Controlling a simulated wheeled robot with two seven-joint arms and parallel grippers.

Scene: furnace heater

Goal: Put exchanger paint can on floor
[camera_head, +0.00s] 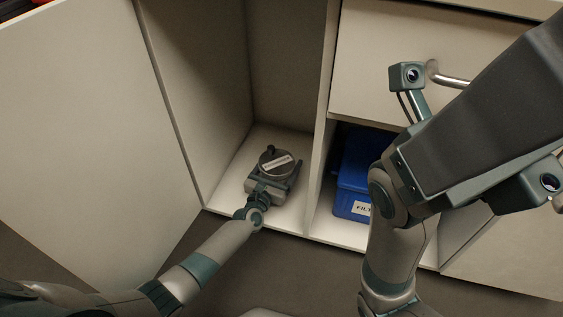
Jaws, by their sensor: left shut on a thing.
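A round grey can with a dark lid and a pale label (277,165) stands on the floor of the open left cabinet compartment. I take it to be the exchanger paint can. My left gripper (272,178) reaches in from the front and is shut on the can. The gripper body covers the can's near side, so the finger contact is partly hidden. My right arm rises at the right, and its large dark end part is close to the camera. Its fingertips cannot be made out.
A blue bin with a white label (352,185) sits in the compartment to the right, behind a divider (321,130). A drawer (365,75) with a metal handle (452,81) is above it. An open door panel (85,130) stands at the left. Brown floor (285,272) lies in front.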

